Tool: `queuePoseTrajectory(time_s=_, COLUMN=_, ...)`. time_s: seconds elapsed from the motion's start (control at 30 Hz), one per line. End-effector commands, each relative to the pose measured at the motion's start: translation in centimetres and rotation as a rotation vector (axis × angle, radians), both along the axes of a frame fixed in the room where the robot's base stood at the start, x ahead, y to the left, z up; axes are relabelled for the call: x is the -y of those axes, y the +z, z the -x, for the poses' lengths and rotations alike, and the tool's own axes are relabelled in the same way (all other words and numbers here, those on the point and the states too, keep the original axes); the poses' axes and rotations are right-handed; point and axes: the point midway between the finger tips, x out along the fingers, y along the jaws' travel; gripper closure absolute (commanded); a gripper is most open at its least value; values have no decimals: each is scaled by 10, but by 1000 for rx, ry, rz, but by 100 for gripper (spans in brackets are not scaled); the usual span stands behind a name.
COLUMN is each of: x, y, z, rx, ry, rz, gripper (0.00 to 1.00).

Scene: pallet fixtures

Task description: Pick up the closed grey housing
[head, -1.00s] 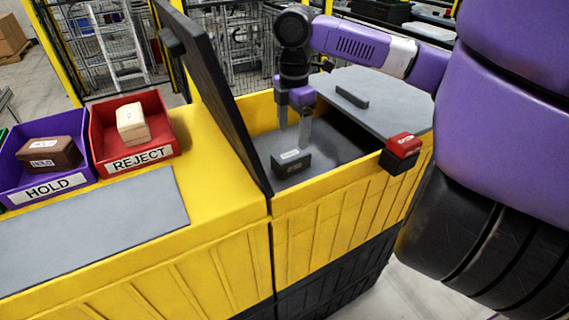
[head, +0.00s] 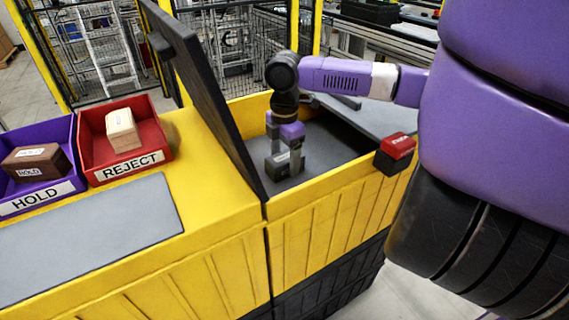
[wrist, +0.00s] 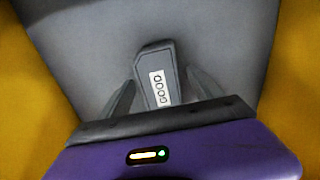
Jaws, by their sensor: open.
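The closed grey housing (head: 274,168) is a dark grey block lying on the grey floor inside the yellow bin (head: 330,190). In the wrist view the housing (wrist: 154,56) shows a white label reading GOOD. My gripper (head: 284,154) is open and points down into the bin, low over the housing. In the wrist view its two fingers stand on either side of the housing, with a gap visible at each side. The fingers and wrist hide part of the housing in the head view.
A raised black lid (head: 205,85) stands at the bin's left edge. A grey panel (head: 375,118) covers the bin's right part. A red and black box (head: 396,150) sits on the front rim. Purple HOLD (head: 40,196) and red REJECT (head: 128,168) trays, each holding a block, stand left.

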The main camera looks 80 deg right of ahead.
Motion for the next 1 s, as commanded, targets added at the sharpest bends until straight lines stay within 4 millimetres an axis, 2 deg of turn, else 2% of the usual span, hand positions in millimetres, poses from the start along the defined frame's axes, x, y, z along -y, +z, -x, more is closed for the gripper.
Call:
queuePoseTrajectory(time_s=0.13, x=0, y=0, z=0, rx=0, ry=0, rz=0, gripper=25)
queuePoseTrajectory(time_s=0.5, x=0, y=0, z=0, rx=0, ry=0, rz=0, gripper=98)
queuePoseTrajectory(time_s=0.8, x=0, y=2, z=0, rx=1, ry=0, rz=1, gripper=100)
queuePoseTrajectory(time_s=1.0, x=1, y=16, z=-1, rx=1, ry=0, rz=3, gripper=100)
